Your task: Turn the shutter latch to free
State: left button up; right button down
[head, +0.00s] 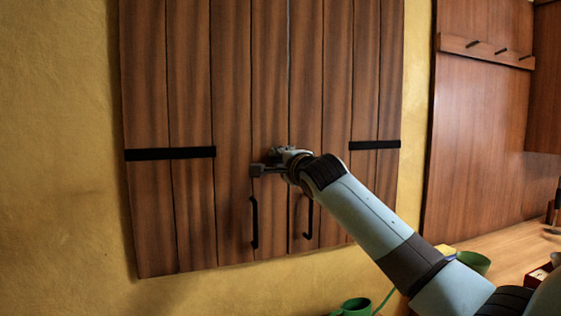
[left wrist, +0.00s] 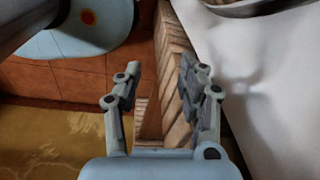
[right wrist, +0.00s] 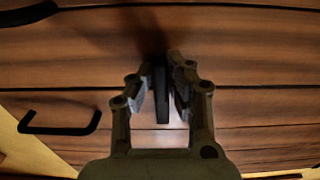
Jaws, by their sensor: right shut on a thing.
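The shutter (head: 235,100) is a tall panel of dark brown vertical boards on the yellow wall in the head view. In the right wrist view its latch (right wrist: 162,96) shows as a dark bar lying across the boards. My right gripper (head: 278,155) is at the middle of the shutter, above the two black handles. In the right wrist view its fingers (right wrist: 163,82) are on either side of the latch and shut on it. In the head view the gripper and wrist largely hide the latch. My left gripper (left wrist: 158,70) shows only in the left wrist view, open, with nothing held.
Two black handles, left (head: 254,222) and right (head: 308,217), stick out below the latch. Black straps (head: 170,153) cross the boards. A wooden counter (head: 510,250) with green cups (head: 474,262) stands at the lower right. A slatted wooden thing (left wrist: 180,60) is beyond my left fingers.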

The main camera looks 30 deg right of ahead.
jog(key=n, duration=0.4)
jog(key=shift+r, duration=0.1)
jog(key=n+p, duration=0.1)
jog(key=n, duration=0.3)
jog(key=shift+n, duration=0.3)
jog(key=n+p, duration=0.1)
jog(key=n, duration=0.3)
jog(key=shift+r+p, duration=0.1)
jog(key=shift+p, duration=0.2)
jog(key=shift+n+p, duration=0.8)
jog(key=shift+n, duration=1.7)
jog(key=c, duration=1.3)
grip_release()
jog(key=shift+w, duration=0.1)
jog(key=shift+f, duration=0.2)
